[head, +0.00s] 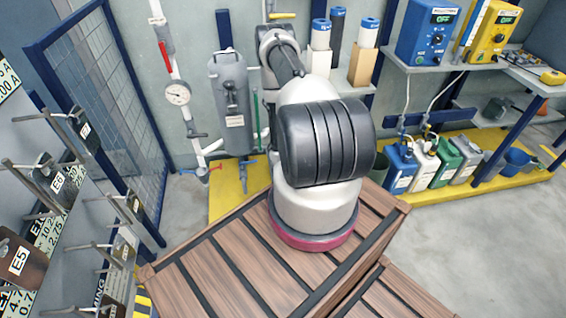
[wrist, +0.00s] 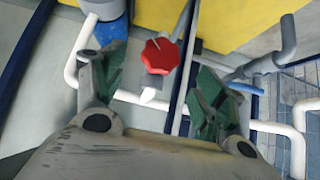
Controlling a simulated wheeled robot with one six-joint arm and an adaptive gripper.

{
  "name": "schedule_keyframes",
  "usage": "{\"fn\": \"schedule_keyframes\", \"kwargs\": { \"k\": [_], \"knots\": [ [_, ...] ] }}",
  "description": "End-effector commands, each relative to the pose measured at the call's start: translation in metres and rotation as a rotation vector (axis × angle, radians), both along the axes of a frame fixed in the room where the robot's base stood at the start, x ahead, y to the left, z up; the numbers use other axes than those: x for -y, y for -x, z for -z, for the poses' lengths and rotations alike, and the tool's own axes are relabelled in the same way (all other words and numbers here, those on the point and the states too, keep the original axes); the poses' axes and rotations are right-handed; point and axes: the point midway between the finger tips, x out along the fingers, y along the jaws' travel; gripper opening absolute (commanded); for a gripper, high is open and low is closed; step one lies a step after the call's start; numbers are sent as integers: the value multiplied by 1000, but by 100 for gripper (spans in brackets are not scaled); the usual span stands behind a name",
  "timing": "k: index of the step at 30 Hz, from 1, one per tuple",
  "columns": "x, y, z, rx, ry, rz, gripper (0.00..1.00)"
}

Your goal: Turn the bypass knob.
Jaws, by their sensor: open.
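A red lobed knob (wrist: 160,54) shows in the wrist view on a grey stem, near a white pipe. My gripper (wrist: 157,74) is open, with one green-padded finger to the left of the knob and one to the right in the picture. The knob appears between and beyond the fingertips, and I see no contact. How far it lies from them I cannot tell. In the head view my gripper is hidden behind my arm. A small red part (head: 214,168) shows low on the pipework there; I cannot tell whether it is the same knob.
A pressure gauge (head: 178,94), a red lever (head: 165,54) and a grey filter housing (head: 231,100) are on the wall pipework. A blue mesh gate (head: 105,90) stands to the left. Jugs (head: 424,163) stand on a yellow platform at right. White pipes (wrist: 265,127) run near my right finger.

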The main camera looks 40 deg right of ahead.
Motion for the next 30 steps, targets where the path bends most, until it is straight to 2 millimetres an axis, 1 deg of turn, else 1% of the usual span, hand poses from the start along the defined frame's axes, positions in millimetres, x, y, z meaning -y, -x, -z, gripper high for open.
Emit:
{"fn": "schedule_keyframes", "kwargs": {
  "k": [9,12,17,24,26,30],
  "knots": [
    [18,-31,36,2,1,-3,72],
    [23,-39,44,2,0,-2,72],
    [27,-44,52,2,-1,-3,72],
    [27,-45,52,2,-1,-3,72],
    [27,-45,52,2,-1,-3,61],
    [27,-45,52,2,-1,-3,35]
  ]
}}
